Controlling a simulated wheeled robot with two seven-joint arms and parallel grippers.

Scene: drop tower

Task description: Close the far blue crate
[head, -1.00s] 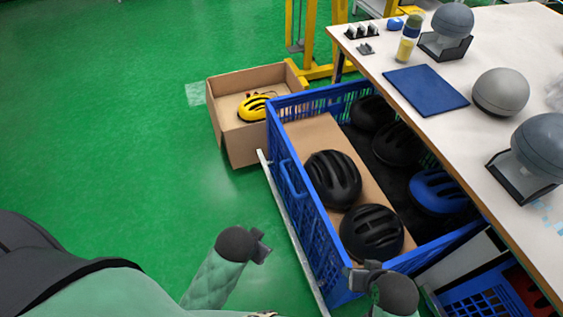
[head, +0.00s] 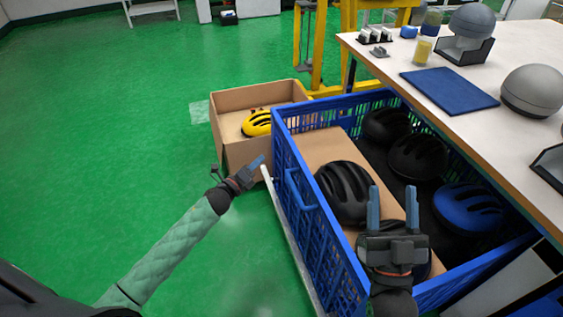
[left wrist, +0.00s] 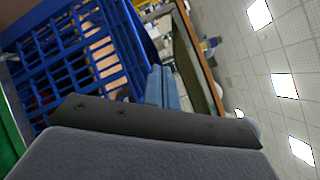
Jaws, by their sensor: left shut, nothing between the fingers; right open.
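The far blue crate (head: 318,238) is a large slatted bin, pulled out from under the table, with a handle on its left side wall. Black helmets (head: 417,157), a blue helmet (head: 468,208) and a cardboard piece (head: 322,146) lie in it. My left gripper (head: 257,163) is shut and empty, just left of the crate's far left corner. In the left wrist view its blue fingers (left wrist: 162,87) are together, with the crate's slatted wall (left wrist: 75,65) beside them. My right gripper (head: 392,208) is open, with fingers up, over the crate's near part, hiding some of a black helmet.
A cardboard box (head: 232,150) with a yellow helmet (head: 258,123) stands beyond the crate's far left corner. The white table (head: 450,65) overhangs the crate's right side. A pale rail (head: 287,233) runs along its left. Green floor (head: 110,130) at left is clear.

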